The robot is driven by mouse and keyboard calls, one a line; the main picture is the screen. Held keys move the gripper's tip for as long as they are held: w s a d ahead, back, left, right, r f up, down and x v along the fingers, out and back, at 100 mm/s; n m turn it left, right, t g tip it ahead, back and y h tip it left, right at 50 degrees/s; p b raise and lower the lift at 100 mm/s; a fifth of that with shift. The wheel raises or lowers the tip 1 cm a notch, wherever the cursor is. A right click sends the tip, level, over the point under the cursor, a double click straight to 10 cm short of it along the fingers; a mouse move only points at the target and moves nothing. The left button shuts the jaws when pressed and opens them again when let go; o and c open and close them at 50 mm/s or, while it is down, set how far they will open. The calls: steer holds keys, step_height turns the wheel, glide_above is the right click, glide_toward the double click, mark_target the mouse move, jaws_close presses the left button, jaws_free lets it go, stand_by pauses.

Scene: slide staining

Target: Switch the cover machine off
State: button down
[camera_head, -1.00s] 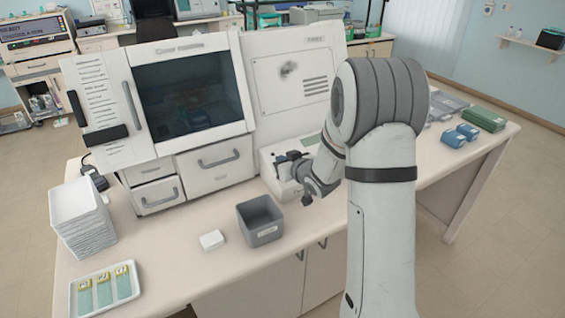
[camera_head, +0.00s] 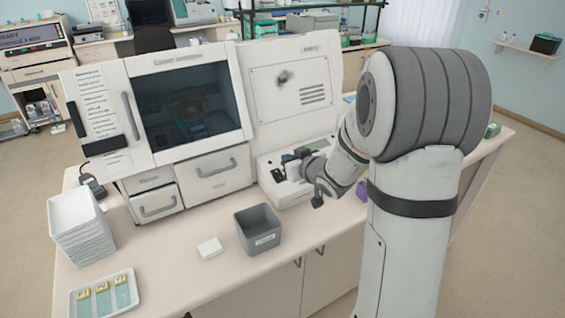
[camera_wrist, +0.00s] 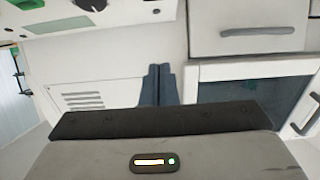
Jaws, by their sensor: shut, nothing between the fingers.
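The cover machine (camera_head: 208,105) is a large white unit with a dark window in its door (camera_head: 190,105), drawers below and a panel (camera_head: 292,88) with vent slots at its right. A low section (camera_head: 295,197) with a small display juts out below that panel. My gripper (camera_head: 278,174) is in front of this section, partly hidden by my own wrist. In the wrist view my blue-grey fingers (camera_wrist: 160,84) are together with nothing between them, in front of the white panel. At the top left there, a control face shows a black knob (camera_wrist: 92,4) and a green part (camera_wrist: 28,4). I cannot tell the switch's state.
A grey bin (camera_head: 258,230) and a small white block (camera_head: 210,248) stand on the bench (camera_head: 180,280) before the machine. A stack of white trays (camera_head: 78,225) and a slide tray (camera_head: 103,296) are at the left. My arm hides the bench's right part.

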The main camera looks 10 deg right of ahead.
steer(key=shift+r+v, duration=0.25)
steer(key=shift+v, duration=0.95)
steer(key=shift+r+v, duration=0.25)
steer(key=shift+v, duration=0.95)
steer(key=shift+w+a, duration=0.15)
steer(key=shift+w, duration=0.1)
steer(key=s+d+r+m+g+h+b, duration=0.1)
steer(key=s+d+m+g+h, duration=0.15)
steer(key=s, duration=0.35)
steer(key=s+d+r+m+g+h, duration=0.1)
steer(key=s+g+h, duration=0.1)
steer(key=s+h, duration=0.3)
steer(key=s+a+f+g+y, duration=0.1)
steer(key=s+a+g, duration=0.1)
steer(key=s, duration=0.7)
steer(key=s+a+f+g+y+b, duration=0.1)
steer(key=s+a+g+y, duration=0.1)
steer(key=s, duration=0.6)
steer(key=shift+s+a+g, duration=0.4)
steer(key=shift+a+g, duration=0.15)
steer(key=shift+g, duration=0.1)
